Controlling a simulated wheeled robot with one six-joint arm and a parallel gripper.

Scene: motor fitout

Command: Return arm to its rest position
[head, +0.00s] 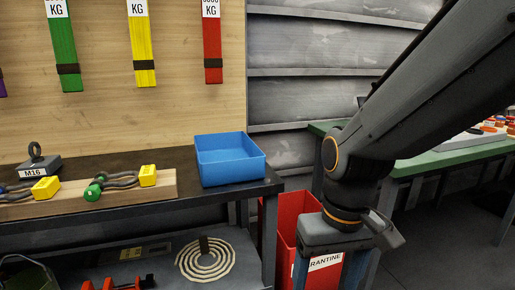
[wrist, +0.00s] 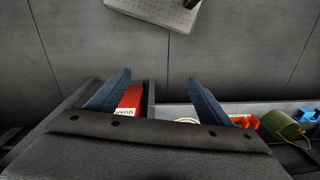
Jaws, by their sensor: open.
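My arm reaches down from the upper right in the head view. My gripper (head: 334,270) points downward at the lower middle, right of the workbench, with its blue fingers on either side of a red bin's label. In the wrist view the two blue fingers (wrist: 158,95) stand wide apart with nothing held between them. The red bin (head: 285,225) is partly hidden behind the gripper; its label is only partly readable. The bin also shows in the wrist view (wrist: 130,98), beyond the fingers. I cannot tell the exact gap between gripper and bin.
A dark workbench (head: 225,194) on the left holds a blue tray (head: 230,160), a wooden rack (head: 120,192) with shackles and an M16 eyebolt block (head: 38,165). A coiled rope (head: 205,262) lies on its lower shelf. A green-topped table (head: 450,154) stands behind my arm.

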